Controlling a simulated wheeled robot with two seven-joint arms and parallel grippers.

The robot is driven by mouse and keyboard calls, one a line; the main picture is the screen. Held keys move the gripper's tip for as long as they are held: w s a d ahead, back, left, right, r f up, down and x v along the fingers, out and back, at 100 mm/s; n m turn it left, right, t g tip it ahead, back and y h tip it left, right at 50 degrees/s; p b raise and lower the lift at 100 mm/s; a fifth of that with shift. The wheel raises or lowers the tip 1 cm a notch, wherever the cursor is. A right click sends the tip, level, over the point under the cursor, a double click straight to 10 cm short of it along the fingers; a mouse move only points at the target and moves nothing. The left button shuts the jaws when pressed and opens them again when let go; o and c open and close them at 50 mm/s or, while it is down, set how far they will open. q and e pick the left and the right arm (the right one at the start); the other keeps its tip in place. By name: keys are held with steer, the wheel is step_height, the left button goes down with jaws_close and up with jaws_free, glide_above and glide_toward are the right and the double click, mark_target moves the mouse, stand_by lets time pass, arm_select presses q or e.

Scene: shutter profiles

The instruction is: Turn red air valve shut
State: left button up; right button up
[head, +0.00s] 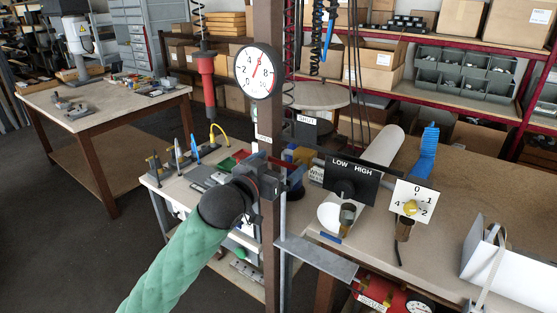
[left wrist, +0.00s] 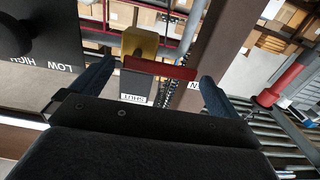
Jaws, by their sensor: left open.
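The red valve handle (left wrist: 165,69) shows in the left wrist view as a flat bar beside a brass-coloured body (left wrist: 140,42). My left gripper (left wrist: 153,78) is open, with one dark blue finger on each side of the red handle. I cannot tell whether either finger touches it. A SHUT label (left wrist: 134,99) is near the handle, and another label, partly cut off, is at the brown post. In the head view my left gripper (head: 292,175) is at the brown post (head: 270,120) and hides most of the valve. My right gripper is not in view.
A pressure gauge (head: 258,71) is on the post above the gripper. A black LOW/HIGH panel (head: 345,187) and a white dial plate (head: 411,204) stand close to its right. A bench with small tools (head: 200,180) is to the left.

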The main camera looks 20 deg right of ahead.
arm_select(q)
steer(key=shift+w+d, duration=0.1)
steer(key=shift+d, duration=0.1)
steer(key=c, duration=1.4)
steer(key=shift+o, duration=0.2)
